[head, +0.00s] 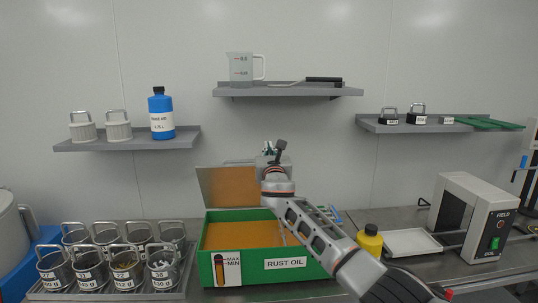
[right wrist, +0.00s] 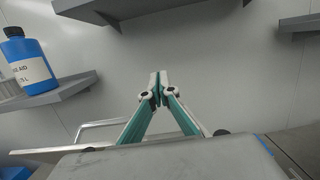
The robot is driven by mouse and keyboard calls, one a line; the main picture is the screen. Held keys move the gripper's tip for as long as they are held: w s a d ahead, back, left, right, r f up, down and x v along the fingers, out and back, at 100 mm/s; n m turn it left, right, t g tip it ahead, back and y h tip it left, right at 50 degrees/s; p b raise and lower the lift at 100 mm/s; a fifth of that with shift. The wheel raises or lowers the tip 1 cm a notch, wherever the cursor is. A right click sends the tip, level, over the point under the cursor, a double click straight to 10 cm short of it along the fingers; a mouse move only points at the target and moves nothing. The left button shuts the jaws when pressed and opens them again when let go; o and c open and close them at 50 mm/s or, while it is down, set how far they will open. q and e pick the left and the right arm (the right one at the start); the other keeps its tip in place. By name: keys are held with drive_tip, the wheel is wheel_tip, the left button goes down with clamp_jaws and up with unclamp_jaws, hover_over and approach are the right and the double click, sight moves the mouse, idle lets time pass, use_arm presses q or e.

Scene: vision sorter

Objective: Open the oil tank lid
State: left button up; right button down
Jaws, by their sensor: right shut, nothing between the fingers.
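The green oil tank (head: 222,261), labelled RUST OIL, stands on the counter with orange-brown oil showing inside. Its lid (head: 228,188) stands raised at the tank's back edge, its brownish inner face toward me; the arm covers its right part. My right gripper (head: 268,148) is above the lid's top edge, behind or beside it; I cannot tell exactly. In the right wrist view my right gripper (right wrist: 158,85) is shut, fingertips together and empty. A metal handle (right wrist: 98,124) shows to the left of the fingers, apart from them. My left gripper is not in view.
Several handled metal cups (head: 162,265) stand in a rack left of the tank. A yellow bottle (head: 370,242), a white tray (head: 412,242) and a beige machine (head: 472,215) are to the right. Wall shelves hold a blue bottle (head: 161,113) and a jug (head: 241,68).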

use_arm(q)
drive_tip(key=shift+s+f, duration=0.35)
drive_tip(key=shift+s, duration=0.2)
use_arm(e)
drive_tip(key=shift+s, duration=0.2)
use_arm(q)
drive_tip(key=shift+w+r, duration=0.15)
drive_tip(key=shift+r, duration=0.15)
use_arm(e)
drive_tip(key=shift+r, duration=0.1)
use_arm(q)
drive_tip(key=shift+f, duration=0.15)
use_arm(e)
drive_tip(key=shift+s, duration=0.1)
